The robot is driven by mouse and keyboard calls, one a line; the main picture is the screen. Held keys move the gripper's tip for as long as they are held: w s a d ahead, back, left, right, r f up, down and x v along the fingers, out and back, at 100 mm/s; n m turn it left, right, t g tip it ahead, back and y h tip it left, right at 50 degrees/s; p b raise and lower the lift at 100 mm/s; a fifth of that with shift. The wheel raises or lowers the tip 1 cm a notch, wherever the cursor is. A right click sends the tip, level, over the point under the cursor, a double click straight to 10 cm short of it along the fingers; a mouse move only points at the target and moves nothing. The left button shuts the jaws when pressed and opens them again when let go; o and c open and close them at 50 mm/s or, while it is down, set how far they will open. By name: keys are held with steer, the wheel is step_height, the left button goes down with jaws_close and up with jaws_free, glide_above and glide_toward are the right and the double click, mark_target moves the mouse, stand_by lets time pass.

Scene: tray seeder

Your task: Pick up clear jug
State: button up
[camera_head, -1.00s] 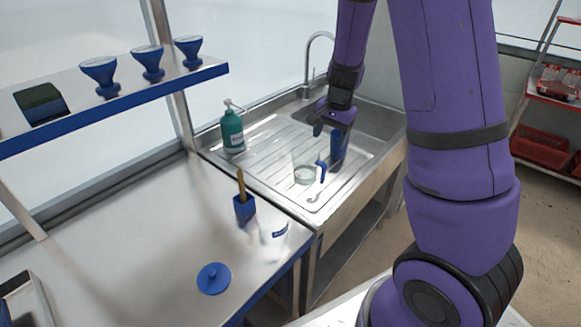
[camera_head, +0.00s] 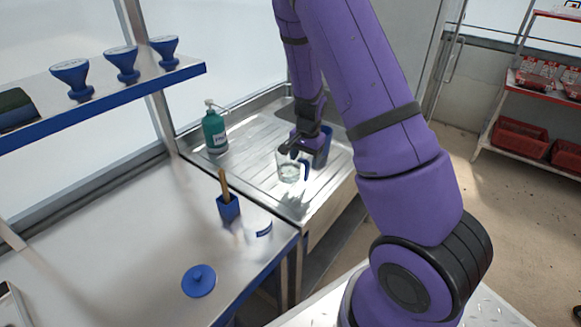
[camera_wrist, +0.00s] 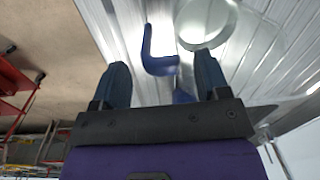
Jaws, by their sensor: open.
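The clear jug (camera_head: 289,172) stands upright on the steel drainboard, with its blue handle (camera_head: 306,170) on the right side. My gripper (camera_head: 292,148) is just above and behind the jug in the head view. In the wrist view, my gripper (camera_wrist: 162,72) is open, with its two dark fingers spread. The jug's round clear rim (camera_wrist: 207,20) lies beyond the right finger, and the blue handle (camera_wrist: 152,58) sits ahead, between the fingertips. The handle is not gripped. Whether a finger touches the jug cannot be told.
A blue container (camera_head: 323,148) stands close behind and right of the jug, partly hidden by my gripper. A green soap bottle (camera_head: 215,133) is at the back left. A blue holder (camera_head: 228,207) and a blue lid (camera_head: 199,281) are on the left counter.

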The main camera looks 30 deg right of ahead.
steer(key=shift+w+f, duration=0.1)
steer(key=shift+f, duration=1.65)
steer(key=c, duration=1.2)
steer(key=shift+r, duration=0.15)
